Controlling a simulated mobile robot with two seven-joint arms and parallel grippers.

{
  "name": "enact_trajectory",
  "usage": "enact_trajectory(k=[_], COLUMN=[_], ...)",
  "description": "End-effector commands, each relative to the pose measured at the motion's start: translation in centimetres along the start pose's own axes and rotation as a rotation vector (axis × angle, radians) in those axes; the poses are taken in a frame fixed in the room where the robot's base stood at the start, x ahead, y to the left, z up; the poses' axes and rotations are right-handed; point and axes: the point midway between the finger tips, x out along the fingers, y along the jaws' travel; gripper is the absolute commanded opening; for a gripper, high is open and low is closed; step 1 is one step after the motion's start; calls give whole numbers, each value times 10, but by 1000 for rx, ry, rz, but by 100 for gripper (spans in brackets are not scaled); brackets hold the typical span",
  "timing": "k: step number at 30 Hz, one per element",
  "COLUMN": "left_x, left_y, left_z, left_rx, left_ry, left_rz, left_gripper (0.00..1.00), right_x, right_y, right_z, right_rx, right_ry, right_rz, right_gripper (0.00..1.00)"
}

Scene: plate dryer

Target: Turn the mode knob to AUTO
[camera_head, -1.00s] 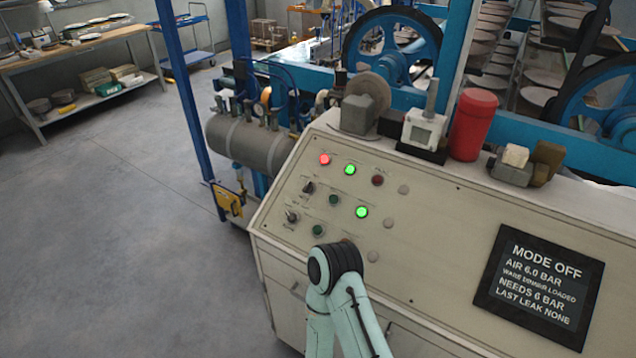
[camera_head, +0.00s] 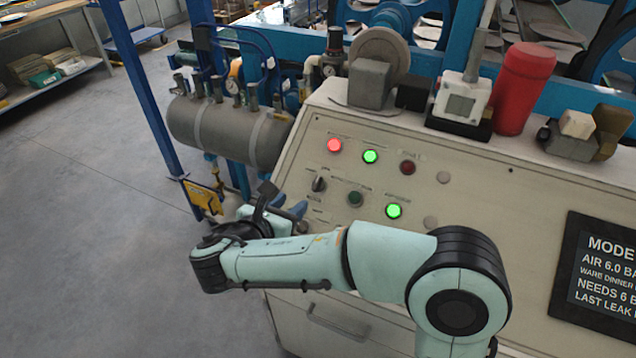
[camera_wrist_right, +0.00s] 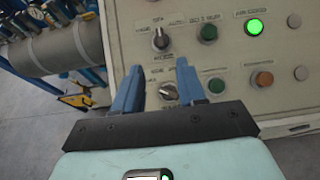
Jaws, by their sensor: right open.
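Two selector knobs sit one above the other on the sloped cream panel. The upper knob (camera_head: 318,184) is dark with a light pointer and also shows in the wrist view (camera_wrist_right: 160,41). The lower knob (camera_wrist_right: 168,91) shows between my fingers in the wrist view; in the head view my arm and gripper largely cover it. The lettering is too small to tell surely which is the mode knob. My right gripper (camera_wrist_right: 159,65) is open and empty, its blue fingers towards the panel; contact cannot be told. It also shows in the head view (camera_head: 290,212). My left gripper is out of view.
Red and green lamps (camera_head: 370,156) and buttons sit beside the knobs. A display (camera_head: 600,275), cut off at the right, reads "MODE" and "AIR 6.0". A red canister (camera_head: 523,88) stands on the panel's top ledge. A grey tank (camera_head: 225,128) and blue post (camera_head: 145,100) stand left.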

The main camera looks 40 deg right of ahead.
Motion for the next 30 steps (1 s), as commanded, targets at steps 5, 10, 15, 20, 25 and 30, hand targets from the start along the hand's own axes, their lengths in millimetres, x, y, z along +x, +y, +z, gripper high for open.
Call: enact_trajectory(k=[5,10,15,20,25,30], left_x=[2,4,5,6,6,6], left_y=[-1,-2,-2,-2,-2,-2], left_z=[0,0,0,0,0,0], left_rx=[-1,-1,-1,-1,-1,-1], left_ry=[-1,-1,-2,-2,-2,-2], left_rz=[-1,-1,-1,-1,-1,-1], left_gripper=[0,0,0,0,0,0], right_x=[25,62,96,118,129,131], right_y=[-1,-1,-1,0,-1,0], right_z=[1,0,-1,0,-1,0], right_rx=[-1,-2,-2,-1,-2,-2], right_ry=[-3,-1,0,-1,0,0], right_rz=[-6,-7,-5,-3,-3,-2], right_gripper=[40,40,40,40,40,40])
